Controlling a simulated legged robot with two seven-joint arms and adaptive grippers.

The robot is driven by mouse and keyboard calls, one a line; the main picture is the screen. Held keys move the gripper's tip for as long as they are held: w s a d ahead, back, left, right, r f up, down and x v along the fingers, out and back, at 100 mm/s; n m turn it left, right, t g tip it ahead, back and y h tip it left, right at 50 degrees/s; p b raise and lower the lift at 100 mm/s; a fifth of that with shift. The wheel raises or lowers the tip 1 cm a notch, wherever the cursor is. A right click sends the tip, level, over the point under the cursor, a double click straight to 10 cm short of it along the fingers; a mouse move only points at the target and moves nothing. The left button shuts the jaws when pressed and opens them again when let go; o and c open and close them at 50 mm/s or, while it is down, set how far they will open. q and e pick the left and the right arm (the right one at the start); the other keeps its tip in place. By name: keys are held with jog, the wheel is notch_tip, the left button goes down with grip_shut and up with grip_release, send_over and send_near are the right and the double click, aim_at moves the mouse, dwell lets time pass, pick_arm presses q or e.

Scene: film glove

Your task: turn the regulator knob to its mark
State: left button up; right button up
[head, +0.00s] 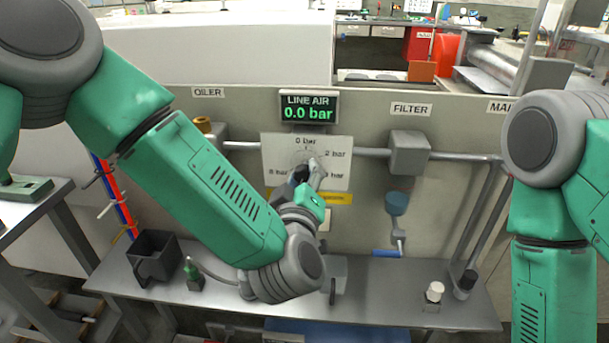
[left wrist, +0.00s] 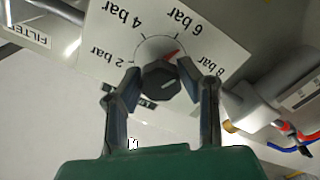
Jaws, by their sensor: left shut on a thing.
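The regulator knob (left wrist: 160,80) is dark and faceted, in the middle of a white dial plate (head: 334,181) marked in bar. My left gripper (left wrist: 160,76) is shut on the knob, one finger on each side. A red mark (left wrist: 171,56) shows on the dial between 6 bar and 8 bar in the left wrist view. A short pale line on the knob points away from the red mark. In the head view my left gripper (head: 306,172) covers most of the knob. The display (head: 308,107) reads LINE AIR 0.0 bar. My right gripper is out of view.
A filter (head: 409,153) hangs on the pipe to the right, with a blue-handled valve (head: 387,253) below. A metal bench (head: 400,295) carries a black bin (head: 152,258), a small green bottle (head: 192,272) and a white-capped bottle (head: 434,293). A brass fitting (left wrist: 232,127) is close beside my gripper.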

pick_arm(q)
jog(key=n, duration=0.4)
jog(key=shift+f, duration=0.1)
dwell(0.4)
jog(key=o, duration=1.2)
jog(key=shift+c, duration=0.2)
jog(key=shift+s, duration=0.1)
jog(key=s+a, duration=0.1)
jog(key=s, duration=1)
jog(key=shift+s, duration=0.4)
jog(key=shift+f, duration=0.1)
